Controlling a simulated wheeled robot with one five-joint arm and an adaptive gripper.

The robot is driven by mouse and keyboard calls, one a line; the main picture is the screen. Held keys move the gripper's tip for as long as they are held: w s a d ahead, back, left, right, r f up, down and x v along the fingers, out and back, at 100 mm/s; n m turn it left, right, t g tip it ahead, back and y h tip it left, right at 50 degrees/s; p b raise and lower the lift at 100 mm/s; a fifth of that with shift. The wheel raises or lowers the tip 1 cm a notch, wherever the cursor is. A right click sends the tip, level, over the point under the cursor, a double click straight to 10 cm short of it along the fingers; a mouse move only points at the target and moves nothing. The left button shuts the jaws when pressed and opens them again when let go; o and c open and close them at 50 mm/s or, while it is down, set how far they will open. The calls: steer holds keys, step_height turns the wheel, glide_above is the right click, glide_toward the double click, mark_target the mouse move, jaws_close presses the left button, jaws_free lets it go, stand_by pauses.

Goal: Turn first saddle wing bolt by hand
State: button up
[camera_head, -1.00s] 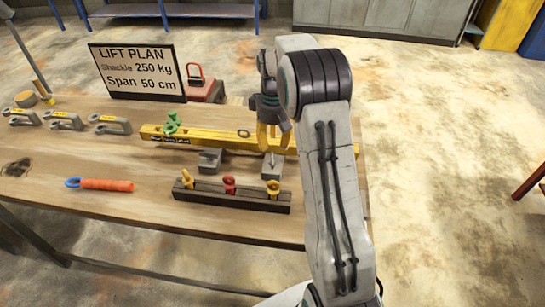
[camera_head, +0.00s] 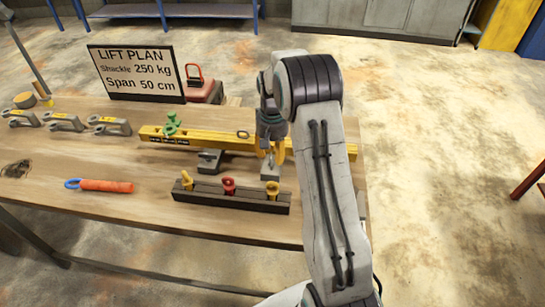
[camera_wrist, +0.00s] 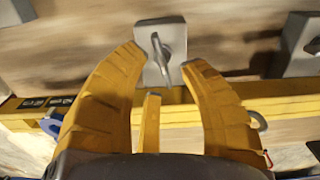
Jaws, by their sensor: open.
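Two grey saddles stand in front of the yellow beam (camera_head: 205,139). The right saddle (camera_head: 270,176) is under my gripper (camera_head: 271,158); the left saddle (camera_head: 208,163) is clear of it. I cannot tell which one counts as first. In the wrist view, the near saddle (camera_wrist: 150,31) carries a grey wing bolt (camera_wrist: 164,55), and the other saddle (camera_wrist: 300,60) is at the right edge. My gripper (camera_wrist: 162,65) is open and empty. Its yellow fingers straddle the wing bolt's near end in the picture; contact cannot be told.
A dark rack (camera_head: 205,195) with yellow and red knobs stands just in front of the saddles. A green fitting (camera_head: 171,125) sits on the beam. Shackles (camera_head: 63,122) and an orange-handled tool (camera_head: 105,186) lie left. A lift plan sign (camera_head: 135,73) stands behind.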

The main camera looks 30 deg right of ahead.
steer(key=shift+f, duration=1.1)
jaws_close()
